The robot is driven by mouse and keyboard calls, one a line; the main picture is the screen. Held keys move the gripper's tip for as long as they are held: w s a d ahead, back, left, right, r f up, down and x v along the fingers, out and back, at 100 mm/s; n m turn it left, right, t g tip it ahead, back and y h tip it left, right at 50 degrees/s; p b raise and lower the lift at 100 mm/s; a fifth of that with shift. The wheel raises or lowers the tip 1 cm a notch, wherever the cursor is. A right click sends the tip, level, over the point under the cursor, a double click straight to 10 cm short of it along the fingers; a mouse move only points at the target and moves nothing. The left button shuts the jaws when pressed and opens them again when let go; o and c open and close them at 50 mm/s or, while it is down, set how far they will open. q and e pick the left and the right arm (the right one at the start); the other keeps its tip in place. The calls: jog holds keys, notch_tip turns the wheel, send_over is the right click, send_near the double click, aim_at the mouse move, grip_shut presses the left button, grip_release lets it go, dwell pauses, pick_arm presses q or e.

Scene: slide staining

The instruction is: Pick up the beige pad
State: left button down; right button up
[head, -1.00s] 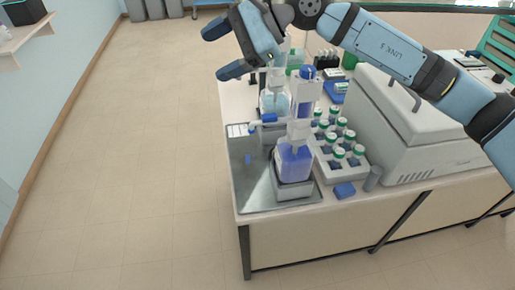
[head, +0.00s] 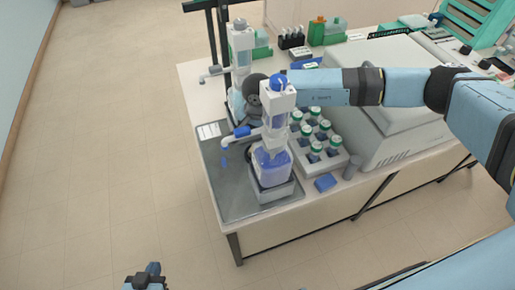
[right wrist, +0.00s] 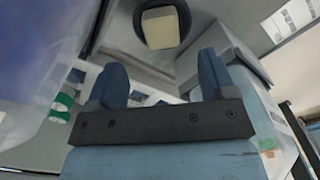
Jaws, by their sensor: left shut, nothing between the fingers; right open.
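The beige pad (right wrist: 160,27) shows in the right wrist view as a small pale block framed by a dark rounded shape, at the top middle. My right gripper (right wrist: 161,62) is open, its two blue fingers pointing towards the pad, with the pad apart from them. I cannot make out the pad in the head view, where my right gripper is hidden behind the white dispenser bottle. My left gripper (head: 146,275) is shut and empty at the bottom of the head view, above the floor and away from the bench.
A dispenser bottle with blue liquid (head: 271,167) stands on a metal tray (head: 222,181) near the front. Another dispenser bottle (head: 239,60) stands behind. A rack of green-capped vials (head: 333,160), a blue block (head: 325,183) and a large grey machine (head: 383,135) crowd the right.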

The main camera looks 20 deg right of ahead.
jog(key=shift+s+f, duration=0.1)
jog(key=shift+f, duration=0.35)
jog(key=shift+a+f+p, duration=0.1)
jog(key=shift+f+p, duration=0.2)
jog(key=shift+f, duration=0.15)
notch_tip(320, 180, down, 4)
jog(key=shift+a+r+p, duration=0.1)
jog(key=shift+p, duration=0.6)
jog(key=shift+f, duration=0.45)
jog(key=c, duration=1.1)
jog(key=shift+o, duration=0.2)
jog(key=shift+r, duration=0.1)
